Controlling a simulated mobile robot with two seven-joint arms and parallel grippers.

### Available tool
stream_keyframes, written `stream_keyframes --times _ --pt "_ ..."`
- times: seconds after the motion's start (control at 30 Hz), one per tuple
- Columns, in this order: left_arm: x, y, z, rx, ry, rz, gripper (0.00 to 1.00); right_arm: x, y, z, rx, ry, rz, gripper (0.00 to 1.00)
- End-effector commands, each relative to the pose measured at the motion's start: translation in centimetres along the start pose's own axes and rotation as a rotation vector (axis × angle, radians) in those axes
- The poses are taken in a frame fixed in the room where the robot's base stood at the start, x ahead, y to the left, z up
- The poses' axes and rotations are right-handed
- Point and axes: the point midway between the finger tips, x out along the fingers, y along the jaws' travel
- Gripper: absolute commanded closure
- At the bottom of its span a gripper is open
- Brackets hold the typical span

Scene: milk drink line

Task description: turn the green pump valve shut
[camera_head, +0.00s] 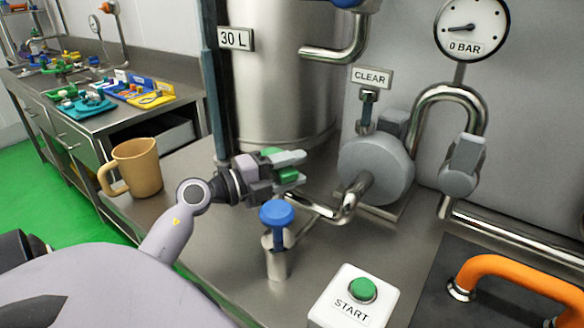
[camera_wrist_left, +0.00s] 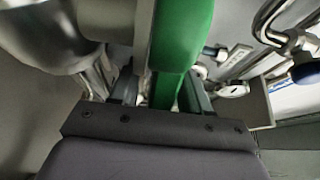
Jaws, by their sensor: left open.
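The green pump valve's handle (camera_head: 288,176) shows in the head view at my left gripper (camera_head: 292,166), in front of the tank and left of the grey pump. Much of the handle and its stem is hidden by the gripper. In the left wrist view the green handle (camera_wrist_left: 180,38) runs up from between the two fingers of my left gripper (camera_wrist_left: 160,90). The left gripper is open around the handle. I cannot tell whether a finger touches it. My right gripper is not in view.
A blue-topped valve (camera_head: 277,214) stands just in front of the left gripper. A START button box (camera_head: 354,298), an orange handle (camera_head: 520,268) and a tan mug (camera_head: 136,167) are nearby. The grey pump (camera_head: 375,168) is to the right. The gauge (camera_head: 472,28) reads 0 BAR.

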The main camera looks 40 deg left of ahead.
Motion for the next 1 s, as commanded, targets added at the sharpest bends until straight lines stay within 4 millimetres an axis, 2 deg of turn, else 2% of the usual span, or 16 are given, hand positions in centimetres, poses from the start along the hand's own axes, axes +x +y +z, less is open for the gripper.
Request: stream_keyframes --times 0.27,0.4,1.0 --pt "0.12 0.02 0.0 0.0 0.0 0.0 0.53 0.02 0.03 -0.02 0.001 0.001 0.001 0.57" --pt "0.11 0.02 0.0 0.0 0.0 0.0 0.99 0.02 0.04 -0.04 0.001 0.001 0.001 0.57" --pt "0.03 0.07 -0.01 0.001 0.009 0.002 1.0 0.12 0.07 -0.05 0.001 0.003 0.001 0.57"
